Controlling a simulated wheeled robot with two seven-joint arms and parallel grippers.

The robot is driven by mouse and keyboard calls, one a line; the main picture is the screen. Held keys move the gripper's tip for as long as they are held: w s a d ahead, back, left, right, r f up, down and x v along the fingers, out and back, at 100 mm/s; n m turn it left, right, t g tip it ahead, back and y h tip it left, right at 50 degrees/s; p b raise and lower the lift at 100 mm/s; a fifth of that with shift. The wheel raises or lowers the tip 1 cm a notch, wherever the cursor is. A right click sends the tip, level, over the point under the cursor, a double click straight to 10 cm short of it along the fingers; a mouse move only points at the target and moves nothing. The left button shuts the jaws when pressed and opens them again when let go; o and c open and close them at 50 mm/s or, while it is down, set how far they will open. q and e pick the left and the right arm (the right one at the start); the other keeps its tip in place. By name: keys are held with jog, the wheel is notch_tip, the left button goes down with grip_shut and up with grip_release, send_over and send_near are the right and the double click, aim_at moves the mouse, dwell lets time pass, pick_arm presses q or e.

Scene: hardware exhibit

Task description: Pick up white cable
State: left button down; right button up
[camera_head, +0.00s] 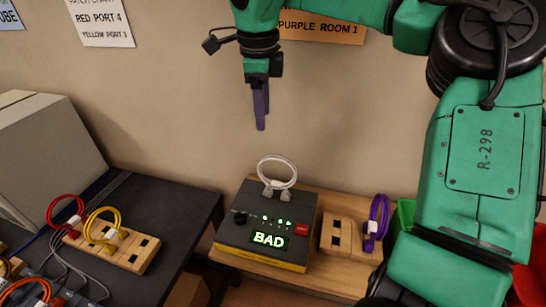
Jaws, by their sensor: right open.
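The white cable (277,163) is a looped cable standing on top of a dark tester box (243,227), with both ends seated at its top. The box's display reads "BAD". My right gripper (260,125) hangs above the cable and slightly left of it in the picture, pointing down. It is empty and apart from the cable. Its fingers are seen nearly edge-on, one behind the other. My left gripper is not in view.
The tester stands on a wooden table (335,285), beside a wooden block (342,238) holding a purple cable (376,217). On the left, a dark table (180,200) carries a block (140,250) with red (66,212) and yellow (100,225) cables. A wall stands behind.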

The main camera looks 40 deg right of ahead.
jog(key=p, duration=0.2)
send_over(266, 160)
jog(key=s+a, duration=0.1)
notch_tip(266, 160, down, 5)
jog(key=f, duration=0.2)
jog(key=w+d+f, duration=0.1)
jog(key=shift+f+p, duration=0.2)
jog(key=shift+p, duration=0.1)
jog(key=f, duration=0.1)
jog(key=f+p, duration=0.2)
jog(key=f, duration=0.1)
jog(key=shift+w+d+f, duration=0.1)
jog(key=shift+w+d, duration=0.15)
jog(key=shift+f, duration=0.3)
jog(key=shift+c, duration=0.3)
grip_shut()
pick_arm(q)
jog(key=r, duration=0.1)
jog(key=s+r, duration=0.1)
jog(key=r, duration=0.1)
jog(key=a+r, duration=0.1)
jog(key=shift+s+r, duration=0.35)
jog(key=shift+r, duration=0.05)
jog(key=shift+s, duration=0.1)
